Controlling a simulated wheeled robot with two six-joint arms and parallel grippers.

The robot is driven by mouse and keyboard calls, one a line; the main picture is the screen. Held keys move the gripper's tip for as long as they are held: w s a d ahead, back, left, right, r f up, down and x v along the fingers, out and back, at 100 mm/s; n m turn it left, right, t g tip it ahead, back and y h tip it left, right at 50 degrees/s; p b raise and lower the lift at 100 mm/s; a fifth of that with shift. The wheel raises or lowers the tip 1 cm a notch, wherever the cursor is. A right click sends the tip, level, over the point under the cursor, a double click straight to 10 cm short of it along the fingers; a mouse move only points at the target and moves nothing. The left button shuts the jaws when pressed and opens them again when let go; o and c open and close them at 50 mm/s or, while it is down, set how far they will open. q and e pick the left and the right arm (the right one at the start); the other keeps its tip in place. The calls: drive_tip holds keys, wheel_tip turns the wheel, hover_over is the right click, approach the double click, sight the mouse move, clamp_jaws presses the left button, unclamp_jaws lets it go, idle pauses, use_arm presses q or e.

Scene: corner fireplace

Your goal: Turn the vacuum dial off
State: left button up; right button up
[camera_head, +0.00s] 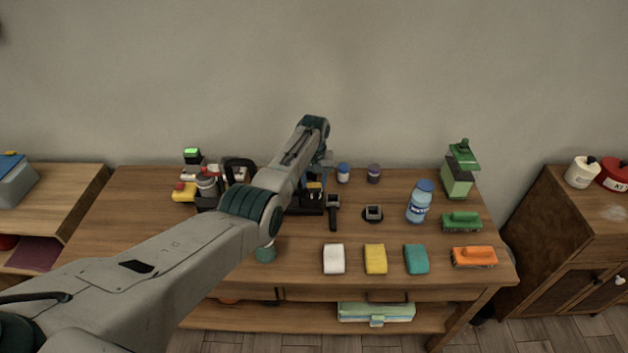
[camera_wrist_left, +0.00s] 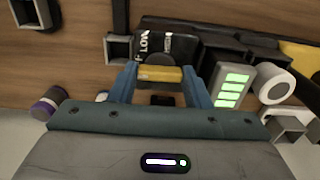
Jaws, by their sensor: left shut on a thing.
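The vacuum (camera_head: 305,208) is a black unit on the table, partly hidden behind my left arm. In the left wrist view its black body (camera_wrist_left: 180,46) carries the printed words LOW and MEDIUM around a dial (camera_wrist_left: 160,73). The dial has a yellow bar and a dark round part. My left gripper (camera_wrist_left: 160,82) has its two blue fingers around the ends of the yellow bar and is shut on it. In the head view, this gripper reaches down at the vacuum from above, mostly hidden by its own wrist. My right gripper is not in view.
A black attachment (camera_head: 333,212) lies close right of the vacuum. A white sponge (camera_head: 334,259), yellow sponge (camera_head: 375,259) and teal sponge (camera_head: 416,259) lie in front. In the wrist view, a green-lit battery (camera_wrist_left: 231,87) sits near the gripper.

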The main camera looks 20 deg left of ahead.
sight(314, 184)
use_arm(q)
drive_tip(key=o, duration=1)
drive_tip(key=shift+r, duration=0.55)
wheel_tip(314, 184, up, 10)
drive_tip(key=shift+f+b, duration=0.1)
drive_tip(key=shift+b, duration=0.7)
